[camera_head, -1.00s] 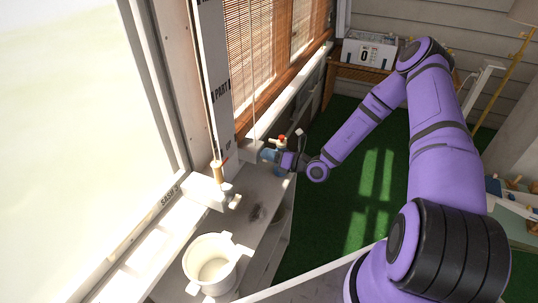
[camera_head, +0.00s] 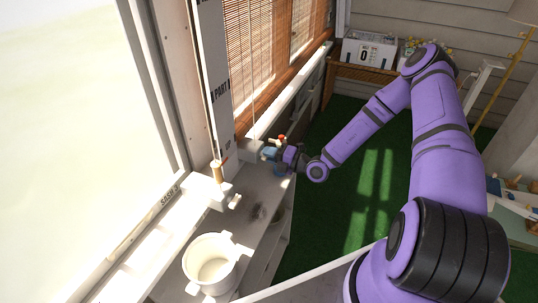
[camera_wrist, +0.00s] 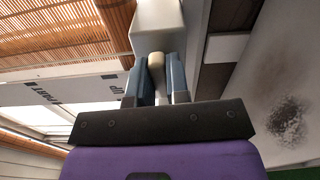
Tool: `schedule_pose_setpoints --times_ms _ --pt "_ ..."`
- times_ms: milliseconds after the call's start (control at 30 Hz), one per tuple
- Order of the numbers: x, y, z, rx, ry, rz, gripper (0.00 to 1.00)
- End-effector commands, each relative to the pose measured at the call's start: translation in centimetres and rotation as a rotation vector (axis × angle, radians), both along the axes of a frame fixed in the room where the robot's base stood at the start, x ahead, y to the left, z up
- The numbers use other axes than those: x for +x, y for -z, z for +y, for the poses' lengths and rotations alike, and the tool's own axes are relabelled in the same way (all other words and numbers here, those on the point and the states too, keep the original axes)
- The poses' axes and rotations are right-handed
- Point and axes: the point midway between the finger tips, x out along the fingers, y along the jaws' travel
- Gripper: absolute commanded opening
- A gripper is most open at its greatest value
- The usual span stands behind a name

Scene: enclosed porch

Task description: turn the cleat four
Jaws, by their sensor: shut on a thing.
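My gripper (camera_head: 270,153) is at the far part of the grey ledge, beside a small white block (camera_head: 252,148) on the sill. In the wrist view my gripper's two blue fingers (camera_wrist: 157,82) are shut on a beige cleat (camera_wrist: 156,63), one on each side. The cleat sticks out from the white block (camera_wrist: 157,22). No number is readable on it. A second white block (camera_head: 205,190) stands nearer on the sill, with a small pale cleat (camera_head: 235,201) at its right and a wooden peg (camera_head: 217,172) on top.
A white pot with handles (camera_head: 211,262) stands on the near ledge. A red-topped item (camera_head: 281,138) is just behind my gripper. Wooden blinds (camera_head: 262,50) and a printed board (camera_head: 215,80) line the window side. The green floor (camera_head: 350,190) is open.

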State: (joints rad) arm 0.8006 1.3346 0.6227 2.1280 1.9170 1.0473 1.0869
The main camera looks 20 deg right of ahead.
Motion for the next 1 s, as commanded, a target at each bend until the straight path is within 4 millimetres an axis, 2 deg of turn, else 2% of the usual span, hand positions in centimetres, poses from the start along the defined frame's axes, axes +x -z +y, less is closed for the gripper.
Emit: schedule_pose_setpoints --times_ms 733,767,867,1000 --pt "-0.03 0.16 -0.09 0.062 0.001 0.066 0.00" --pt "-0.03 0.16 -0.09 0.062 0.001 0.066 0.18" --pt "-0.03 0.15 -0.09 0.062 0.001 0.066 0.41" --pt "-0.02 0.11 -0.06 0.062 0.001 0.065 0.41"
